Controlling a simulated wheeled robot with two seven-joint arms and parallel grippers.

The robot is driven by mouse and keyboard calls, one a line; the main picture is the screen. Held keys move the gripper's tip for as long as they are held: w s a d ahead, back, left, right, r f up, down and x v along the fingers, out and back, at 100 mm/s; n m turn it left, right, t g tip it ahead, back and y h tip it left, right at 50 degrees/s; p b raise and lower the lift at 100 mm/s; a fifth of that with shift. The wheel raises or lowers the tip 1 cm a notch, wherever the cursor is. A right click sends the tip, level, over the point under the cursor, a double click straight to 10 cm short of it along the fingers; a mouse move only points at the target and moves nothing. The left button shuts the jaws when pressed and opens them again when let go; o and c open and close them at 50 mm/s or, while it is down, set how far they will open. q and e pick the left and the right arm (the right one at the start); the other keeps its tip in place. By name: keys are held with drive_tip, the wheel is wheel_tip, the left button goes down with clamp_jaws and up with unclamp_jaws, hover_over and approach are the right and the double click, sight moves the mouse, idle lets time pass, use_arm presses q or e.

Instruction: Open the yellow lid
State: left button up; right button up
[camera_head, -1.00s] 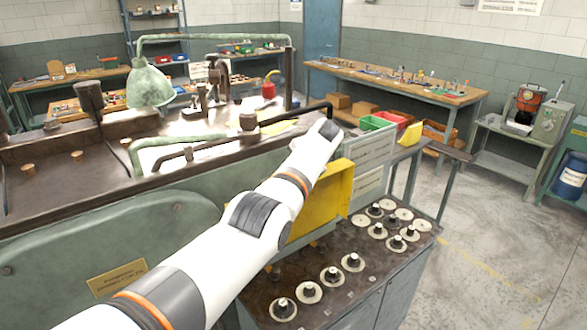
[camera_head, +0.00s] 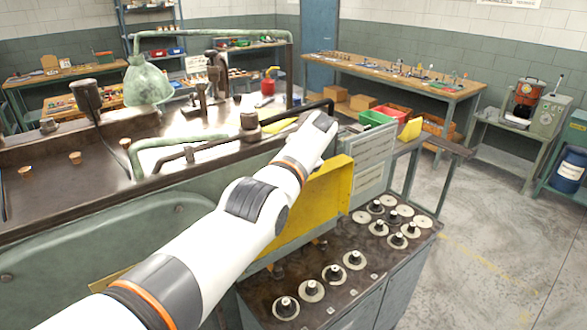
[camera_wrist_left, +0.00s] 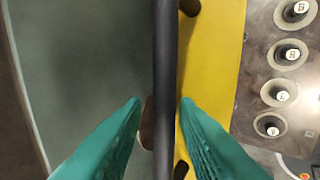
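The yellow lid (camera_head: 335,190) stands at the side of the green machine in the head view, partly hidden behind my left arm. In the left wrist view it is a yellow panel (camera_wrist_left: 220,60) right of centre. My left gripper (camera_wrist_left: 160,102) has its green fingers apart. A long dark bar (camera_wrist_left: 165,50) runs between the fingertips, in front of the lid's left edge. Short dark posts (camera_wrist_left: 190,6) show beside the bar at the top and bottom. I cannot tell whether a finger touches the bar. In the head view the left fingers are hidden. My right gripper is not in view.
A dark panel (camera_head: 348,292) with several round knobs lies below and right of the lid. A dark pipe (camera_head: 290,117) rises near my left wrist. Red and green bins (camera_head: 378,119) stand beyond. The floor at right is open.

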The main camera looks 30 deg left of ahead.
use_arm(q)
drive_tip(key=shift+d, duration=0.1)
drive_tip(key=shift+d+r, duration=0.35)
drive_tip(key=shift+r, duration=0.25)
drive_tip(key=b+v, duration=0.4)
drive_tip(key=v, duration=0.6)
drive_tip(key=shift+s+r, duration=0.25)
drive_tip(key=shift+f, duration=0.1)
